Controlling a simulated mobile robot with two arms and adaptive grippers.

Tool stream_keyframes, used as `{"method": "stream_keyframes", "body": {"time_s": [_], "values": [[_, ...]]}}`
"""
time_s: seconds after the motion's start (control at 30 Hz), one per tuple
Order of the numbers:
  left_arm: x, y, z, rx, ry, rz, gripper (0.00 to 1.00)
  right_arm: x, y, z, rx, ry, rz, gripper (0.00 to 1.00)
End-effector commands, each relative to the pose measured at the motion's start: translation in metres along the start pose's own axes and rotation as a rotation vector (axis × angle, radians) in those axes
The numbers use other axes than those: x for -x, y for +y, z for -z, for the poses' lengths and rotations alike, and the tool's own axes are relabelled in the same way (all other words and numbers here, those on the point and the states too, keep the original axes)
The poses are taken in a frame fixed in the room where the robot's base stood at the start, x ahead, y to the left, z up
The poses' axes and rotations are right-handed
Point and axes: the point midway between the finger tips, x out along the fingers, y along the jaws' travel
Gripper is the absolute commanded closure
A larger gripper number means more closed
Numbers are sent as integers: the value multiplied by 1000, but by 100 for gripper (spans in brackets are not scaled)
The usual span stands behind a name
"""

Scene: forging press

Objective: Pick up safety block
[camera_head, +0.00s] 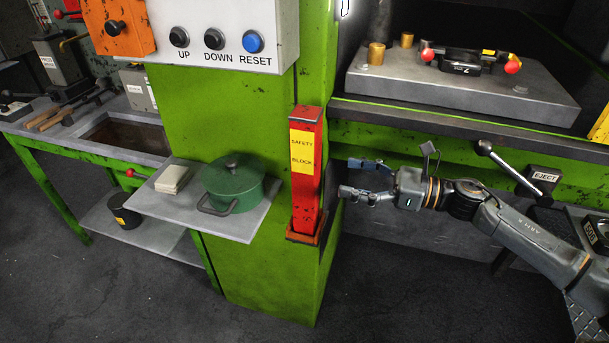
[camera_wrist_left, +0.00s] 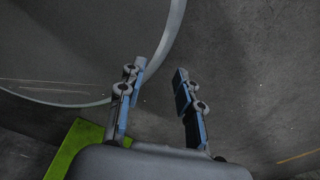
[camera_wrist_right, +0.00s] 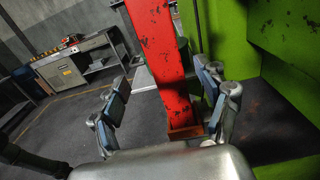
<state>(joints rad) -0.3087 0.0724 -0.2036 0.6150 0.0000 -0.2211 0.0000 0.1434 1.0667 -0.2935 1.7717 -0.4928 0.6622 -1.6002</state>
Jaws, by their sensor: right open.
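The safety block (camera_head: 305,190) is a red upright bar with a yellow label reading SAFETY BLOCK. It stands on a small red foot bracket against the green press column. My right gripper (camera_head: 350,178) is open just to the right of the block in the head view, pointing at it. In the right wrist view the red block (camera_wrist_right: 158,55) rises ahead, between the open fingers of the right gripper (camera_wrist_right: 165,95) as seen in the picture; I cannot tell whether they touch it. My left gripper (camera_wrist_left: 157,88) is open and empty, above the dark floor, and out of the head view.
A grey shelf (camera_head: 150,204) left of the block holds a green pot (camera_head: 233,183) and a small pale box (camera_head: 172,179). The press bed (camera_head: 455,95) is above my right arm. An EJECT lever (camera_head: 512,165) stands near that arm.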

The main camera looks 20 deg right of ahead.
Motion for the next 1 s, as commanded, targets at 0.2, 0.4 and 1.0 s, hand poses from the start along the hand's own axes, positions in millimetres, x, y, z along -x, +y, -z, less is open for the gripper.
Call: {"method": "stream_keyframes", "body": {"time_s": [0.2,0.4,1.0], "values": [[16,1,1,-2,-1,-1,65,-36,-1,-4,-1,-4,1,25],[20,-9,13,0,16,11,65,-49,-1,-2,-2,-1,2,25],[44,-10,14,2,16,12,65,-98,-3,3,-3,1,3,25]]}}
